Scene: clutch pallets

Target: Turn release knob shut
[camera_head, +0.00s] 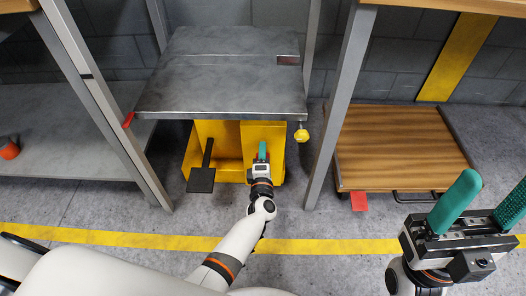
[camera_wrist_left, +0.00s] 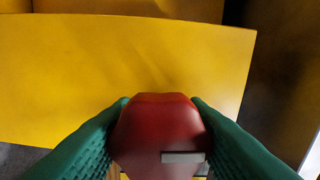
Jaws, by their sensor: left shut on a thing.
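A red, faceted release knob (camera_wrist_left: 160,130) with a pale bar mark on its face sits between the green fingers of my left gripper (camera_wrist_left: 160,112) in the left wrist view. The fingers press on it from both sides. In the head view my left gripper (camera_head: 263,150) reaches to the front of the yellow base (camera_head: 224,172) under a grey steel table top (camera_head: 220,75); the knob is hidden there. My right gripper (camera_head: 480,208) is open and empty at the lower right, away from the table.
A black pedal (camera_head: 201,180) sticks out from the base. A yellow knob (camera_head: 301,135) hangs at the table's right corner. Grey rack posts (camera_head: 341,100) stand on both sides. A wooden-topped cart (camera_head: 400,145) is at right. Floor with a yellow line (camera_head: 130,237) is clear in front.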

